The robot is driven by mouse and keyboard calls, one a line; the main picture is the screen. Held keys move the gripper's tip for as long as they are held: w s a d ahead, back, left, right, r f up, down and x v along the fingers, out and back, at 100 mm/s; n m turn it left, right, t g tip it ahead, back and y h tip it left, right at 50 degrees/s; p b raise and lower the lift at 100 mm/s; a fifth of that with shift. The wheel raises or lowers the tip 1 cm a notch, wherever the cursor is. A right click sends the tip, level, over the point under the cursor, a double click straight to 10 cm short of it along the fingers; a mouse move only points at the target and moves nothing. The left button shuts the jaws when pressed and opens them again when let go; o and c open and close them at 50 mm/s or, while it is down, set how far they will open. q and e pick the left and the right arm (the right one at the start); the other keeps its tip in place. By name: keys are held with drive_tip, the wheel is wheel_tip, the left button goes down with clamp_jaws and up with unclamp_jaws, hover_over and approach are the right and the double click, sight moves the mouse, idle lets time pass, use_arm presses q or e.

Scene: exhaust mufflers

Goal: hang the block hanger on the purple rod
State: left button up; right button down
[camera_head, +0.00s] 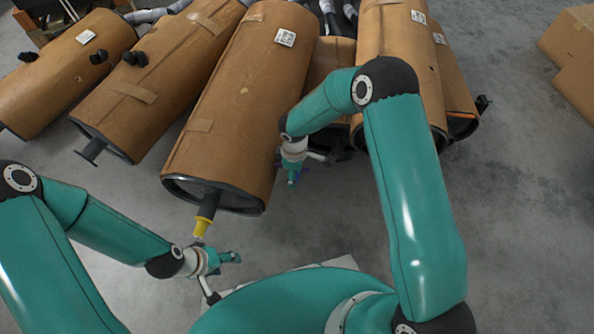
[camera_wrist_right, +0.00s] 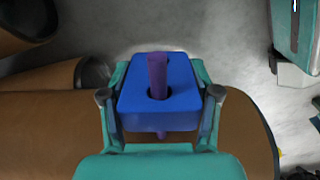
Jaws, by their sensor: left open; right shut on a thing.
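A blue block (camera_wrist_right: 182,83) with a round hole, the block hanger, is held between the two fingers of my right gripper (camera_wrist_right: 160,98) in the right wrist view. The purple rod (camera_wrist_right: 157,72) stands in the block's hole, and a bit of purple also shows below the block's near edge. The block appears to be around the rod. In the head view my right gripper (camera_head: 292,177) is beside the front end of a muffler, with the block and rod mostly hidden there. My left gripper (camera_head: 230,258) is open and empty, below the yellow rod.
Several brown wrapped mufflers (camera_head: 240,100) lie side by side. A yellow rod (camera_head: 203,218) sticks out of the front of the middle one, near my left gripper. Cardboard boxes (camera_head: 572,55) stand at the far right. The grey floor right of the mufflers is clear.

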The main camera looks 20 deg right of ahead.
drive_tip(key=shift+c, duration=0.9)
unclamp_jaws()
